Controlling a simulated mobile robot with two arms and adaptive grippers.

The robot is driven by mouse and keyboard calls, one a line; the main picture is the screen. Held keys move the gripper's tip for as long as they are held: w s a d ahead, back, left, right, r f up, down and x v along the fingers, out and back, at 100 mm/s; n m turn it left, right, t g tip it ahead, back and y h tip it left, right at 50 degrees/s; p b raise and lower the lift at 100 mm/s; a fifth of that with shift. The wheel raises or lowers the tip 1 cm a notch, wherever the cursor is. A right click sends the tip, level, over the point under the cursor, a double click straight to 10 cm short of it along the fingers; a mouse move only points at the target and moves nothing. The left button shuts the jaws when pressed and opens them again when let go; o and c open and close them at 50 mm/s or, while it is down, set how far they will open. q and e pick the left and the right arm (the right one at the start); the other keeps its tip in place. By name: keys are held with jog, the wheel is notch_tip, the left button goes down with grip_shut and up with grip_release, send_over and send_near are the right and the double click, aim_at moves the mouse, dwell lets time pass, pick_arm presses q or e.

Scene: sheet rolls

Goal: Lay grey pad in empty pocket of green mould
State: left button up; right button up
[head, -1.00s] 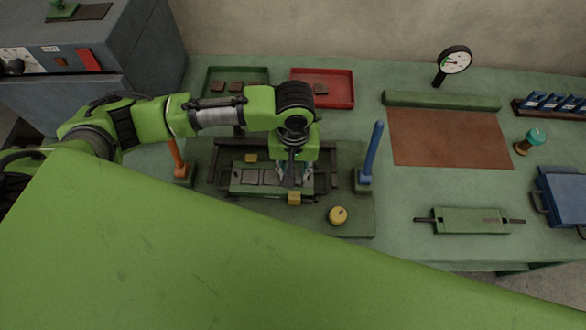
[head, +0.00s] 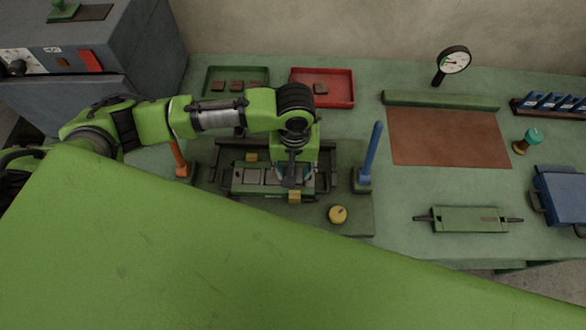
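The green mould (head: 236,190) lies in a dark frame on the bench, with a row of pockets. The left and middle pockets show grey faces (head: 252,176); my gripper covers the right end. My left gripper (head: 291,180) points down over that right end. Its fingers are small and partly hidden by the wrist, and I cannot tell whether a pad is between them. My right gripper is not in view.
A green tray (head: 208,80) with small brown pads and a red tray (head: 345,92) with one pad stand behind. An orange post (head: 178,158) and a blue post (head: 372,155) flank the mould. A yellow knob (head: 338,214) is in front. The brown mat (head: 450,138) is clear.

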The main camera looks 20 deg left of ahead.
pick_arm(q)
jog(key=shift+s+d+f, duration=0.15)
jog(key=shift+s, duration=0.05)
jog(key=shift+w+d+r, duration=0.1)
jog(key=shift+w+r, duration=0.05)
jog(key=shift+r, duration=0.35)
notch_tip(320, 180, up, 11)
jog(key=shift+a+r, duration=0.15)
jog(key=shift+a, duration=0.05)
jog(key=shift+r, duration=0.1)
dwell(0.4)
